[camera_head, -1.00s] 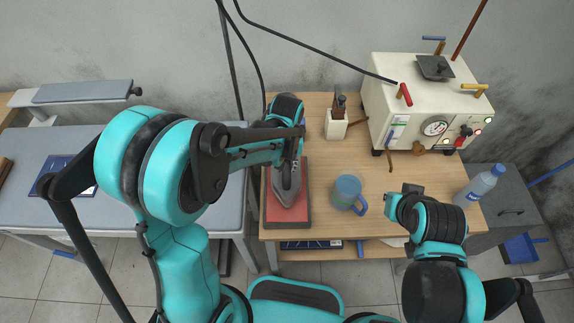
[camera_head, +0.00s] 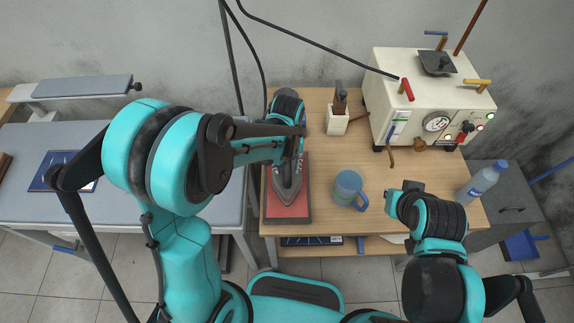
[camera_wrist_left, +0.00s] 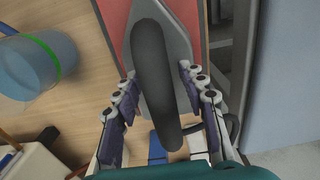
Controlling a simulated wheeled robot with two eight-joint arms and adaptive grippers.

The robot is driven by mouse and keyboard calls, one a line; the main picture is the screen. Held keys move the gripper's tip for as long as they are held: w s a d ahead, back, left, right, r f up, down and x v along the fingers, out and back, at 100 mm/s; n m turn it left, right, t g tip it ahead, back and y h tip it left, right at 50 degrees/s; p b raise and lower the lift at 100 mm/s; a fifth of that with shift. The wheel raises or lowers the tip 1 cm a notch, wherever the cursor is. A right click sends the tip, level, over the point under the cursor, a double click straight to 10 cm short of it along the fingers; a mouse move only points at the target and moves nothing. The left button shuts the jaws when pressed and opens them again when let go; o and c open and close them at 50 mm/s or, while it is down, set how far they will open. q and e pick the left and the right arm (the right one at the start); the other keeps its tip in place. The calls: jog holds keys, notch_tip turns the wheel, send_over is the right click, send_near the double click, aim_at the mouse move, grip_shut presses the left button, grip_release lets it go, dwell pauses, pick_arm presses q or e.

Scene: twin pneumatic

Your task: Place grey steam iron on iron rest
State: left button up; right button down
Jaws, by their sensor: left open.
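The grey steam iron (camera_head: 287,188) lies on the iron rest, a red pad with a dark edge (camera_head: 288,211), near the left end of the wooden table. Its tip points toward me in the head view. In the left wrist view, the iron's dark handle (camera_wrist_left: 153,70) runs between the fingers of my left gripper (camera_wrist_left: 160,82). That gripper is open, with one finger on each side of the handle. In the head view my left arm hides part of the iron. My right gripper (camera_head: 400,196) is over the table's right front; its fingers are not clear.
A blue mug (camera_head: 348,189) stands right of the rest. A white holder (camera_head: 337,124) and the cream steam generator (camera_head: 427,101) stand behind it. A water bottle (camera_head: 482,184) is at the far right. The grey ironing board (camera_head: 200,215) adjoins the table's left side.

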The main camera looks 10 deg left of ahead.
pick_arm(q)
notch_tip(320, 180, up, 12)
jog(key=p, duration=0.3)
jog(key=shift+r+p, duration=0.1)
jog(key=shift+p, duration=0.2)
jog(key=s+a+r+m+t, duration=0.1)
jog(key=s+a+r+t, duration=0.1)
jog(key=s, duration=0.4)
jog(key=s+a+r+m+t, duration=0.1)
jog(key=s+a+r+t, duration=0.2)
jog(key=s+a+t, duration=0.2)
jog(key=shift+s+a+r, duration=0.3)
jog(key=shift+s+a, duration=0.1)
jog(key=shift+a, duration=0.25)
notch_tip(320, 180, down, 5)
jog(key=b, duration=0.5)
jog(key=shift+f, duration=0.2)
